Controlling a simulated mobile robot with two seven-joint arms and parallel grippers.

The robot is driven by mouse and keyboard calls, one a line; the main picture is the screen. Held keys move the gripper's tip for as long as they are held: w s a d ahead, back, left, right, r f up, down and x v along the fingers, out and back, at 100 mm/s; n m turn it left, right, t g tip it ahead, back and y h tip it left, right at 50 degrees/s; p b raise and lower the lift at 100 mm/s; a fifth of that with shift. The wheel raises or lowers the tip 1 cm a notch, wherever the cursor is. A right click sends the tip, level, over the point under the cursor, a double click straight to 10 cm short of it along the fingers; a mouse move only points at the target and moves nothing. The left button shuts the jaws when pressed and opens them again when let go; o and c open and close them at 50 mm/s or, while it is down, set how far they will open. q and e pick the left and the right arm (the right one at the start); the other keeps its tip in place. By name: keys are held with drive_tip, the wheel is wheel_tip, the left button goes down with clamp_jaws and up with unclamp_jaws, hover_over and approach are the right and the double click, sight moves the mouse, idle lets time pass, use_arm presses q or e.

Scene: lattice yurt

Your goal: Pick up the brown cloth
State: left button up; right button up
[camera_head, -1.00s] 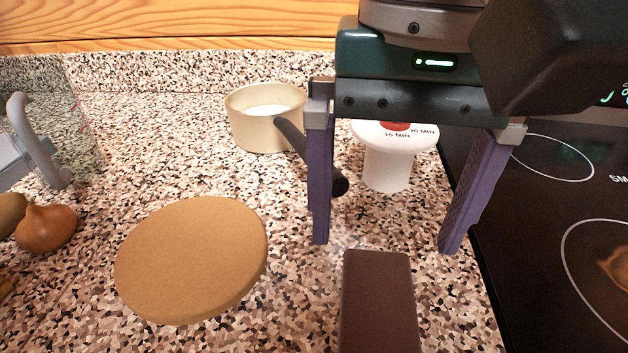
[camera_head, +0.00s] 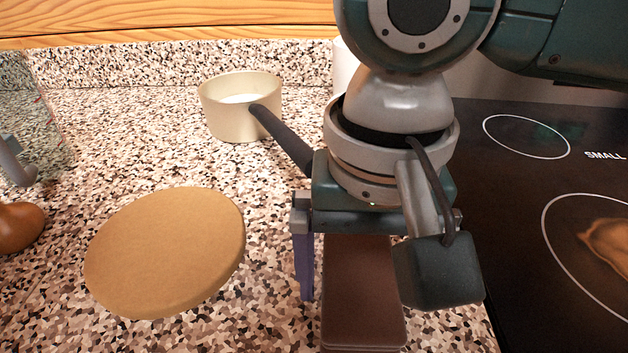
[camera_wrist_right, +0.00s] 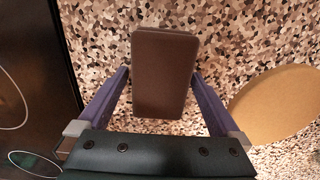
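The brown cloth (camera_head: 362,290) appears as a dark brown, folded-looking rectangle with layered edges, lying flat on the speckled counter at the front. It also shows in the right wrist view (camera_wrist_right: 163,60). My right gripper (camera_head: 366,296) is over it. In the right wrist view its two purple fingers (camera_wrist_right: 160,75) are apart, one on each side of the cloth, with a gap to each side. In the head view one finger is hidden behind my wrist. My left gripper is not in view.
A round tan board (camera_head: 168,250) lies left of the cloth. A cream saucepan (camera_head: 240,110) stands behind, its dark handle reaching toward my right gripper. A black cooktop (camera_head: 510,250) borders the counter at right. An onion-like brown item (camera_head: 20,226) sits far left.

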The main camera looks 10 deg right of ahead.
sight(361, 276)
drive_tip(key=c, duration=1.2)
drive_tip(key=shift+o, duration=0.2)
drive_tip(key=shift+r, duration=0.1)
wheel_tip(361, 276, up, 20)
drive_tip(key=p, duration=0.4)
